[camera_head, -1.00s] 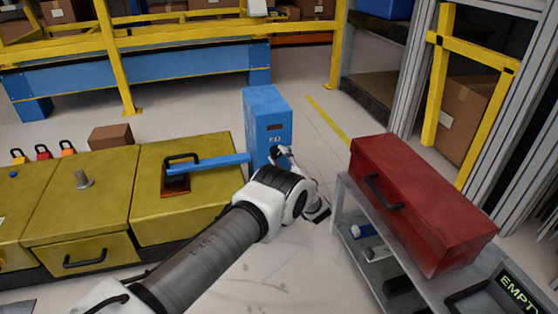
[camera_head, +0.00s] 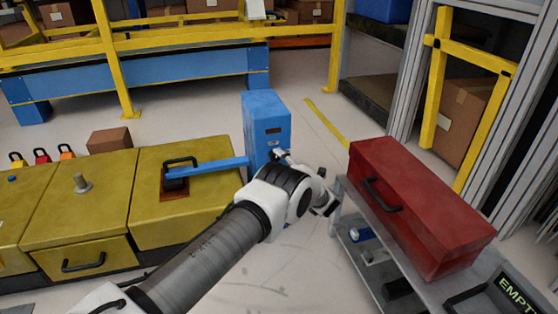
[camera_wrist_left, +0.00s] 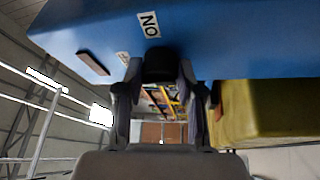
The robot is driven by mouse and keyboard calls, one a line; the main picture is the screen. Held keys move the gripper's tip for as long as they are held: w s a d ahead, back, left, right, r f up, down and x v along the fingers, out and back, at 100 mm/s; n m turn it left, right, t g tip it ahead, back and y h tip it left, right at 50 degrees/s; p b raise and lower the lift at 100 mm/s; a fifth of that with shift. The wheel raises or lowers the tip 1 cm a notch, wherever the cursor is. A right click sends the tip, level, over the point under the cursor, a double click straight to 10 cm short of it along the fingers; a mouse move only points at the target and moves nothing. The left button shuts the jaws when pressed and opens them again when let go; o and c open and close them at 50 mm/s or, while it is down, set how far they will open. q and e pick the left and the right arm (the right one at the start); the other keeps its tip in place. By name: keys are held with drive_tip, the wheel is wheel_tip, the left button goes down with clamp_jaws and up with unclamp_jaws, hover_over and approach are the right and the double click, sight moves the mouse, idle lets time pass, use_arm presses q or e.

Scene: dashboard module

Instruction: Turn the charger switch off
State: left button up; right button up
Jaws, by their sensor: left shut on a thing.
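The charger is a blue upright box (camera_head: 265,112) in the middle of the head view. It fills the top of the wrist view (camera_wrist_left: 225,45). A white label (camera_wrist_left: 149,24) there reads ON, upside down. A black switch knob (camera_wrist_left: 160,64) sticks out of the blue face below that label, between the fingers of my left gripper (camera_wrist_left: 160,78). The fingers are closed against the knob's sides. In the head view my left gripper (camera_head: 280,157) is at the front face of the box and mostly hides the switch. My right gripper is not in view.
A blue bar (camera_head: 215,163) runs from the yellow cabinet (camera_head: 195,210) to the box, left of my arm. A red toolbox (camera_head: 420,205) sits on a grey cart at the right. Floor is open between. Yellow rails stand behind.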

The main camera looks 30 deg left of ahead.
use_arm(q)
drive_tip(key=o, duration=1.2)
drive_tip(key=shift+c, duration=0.2)
drive_tip(key=v, duration=1.2)
